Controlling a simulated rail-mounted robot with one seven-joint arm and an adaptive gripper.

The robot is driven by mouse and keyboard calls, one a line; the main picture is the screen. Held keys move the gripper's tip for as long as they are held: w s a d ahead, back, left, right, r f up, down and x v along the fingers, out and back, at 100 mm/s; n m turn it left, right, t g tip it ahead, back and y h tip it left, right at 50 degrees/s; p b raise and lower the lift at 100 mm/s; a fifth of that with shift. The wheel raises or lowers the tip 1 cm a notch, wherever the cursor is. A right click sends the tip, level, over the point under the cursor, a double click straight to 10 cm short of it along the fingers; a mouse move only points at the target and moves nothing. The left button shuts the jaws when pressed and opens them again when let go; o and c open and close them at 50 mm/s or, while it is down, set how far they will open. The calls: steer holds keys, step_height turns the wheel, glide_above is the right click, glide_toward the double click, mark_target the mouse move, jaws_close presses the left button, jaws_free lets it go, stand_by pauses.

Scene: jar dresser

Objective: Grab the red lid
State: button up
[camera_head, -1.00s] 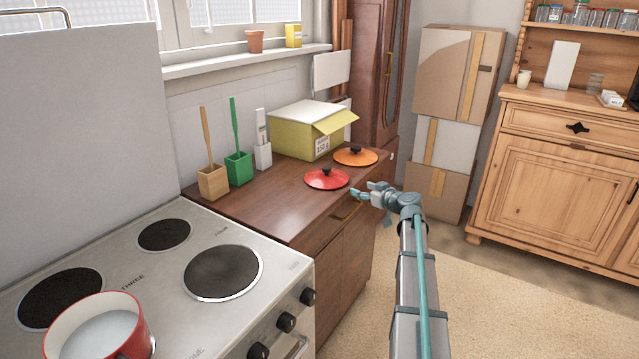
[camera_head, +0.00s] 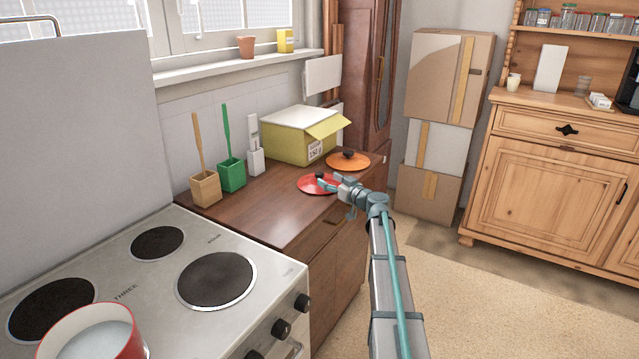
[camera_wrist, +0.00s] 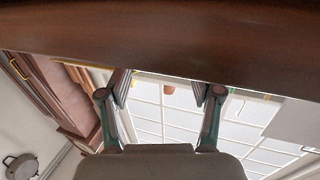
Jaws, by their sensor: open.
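The red lid (camera_head: 308,184) lies on the brown dresser top (camera_head: 262,220), with its dark round knob (camera_head: 320,175) upward. My gripper (camera_head: 326,181) is over the right side of the lid in the head view, with its fingertips close to the knob. Whether they touch it cannot be told. In the wrist view my gripper (camera_wrist: 160,92) shows two spread fingers with nothing visible between them. The lid cannot be made out in the wrist view; a brown wooden surface (camera_wrist: 160,50) fills its top.
An orange lid (camera_head: 348,162) lies just behind the red one. A yellow-green box (camera_head: 285,142), a green holder (camera_head: 231,175) and a wooden holder (camera_head: 205,189) stand along the wall. The stove (camera_head: 190,290) with a red pot (camera_head: 95,335) is at the front left.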

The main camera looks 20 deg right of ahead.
mark_target(322, 176)
steer(key=p+x, duration=0.1)
steer(key=x, duration=0.4)
jaws_close()
stand_by(0.3)
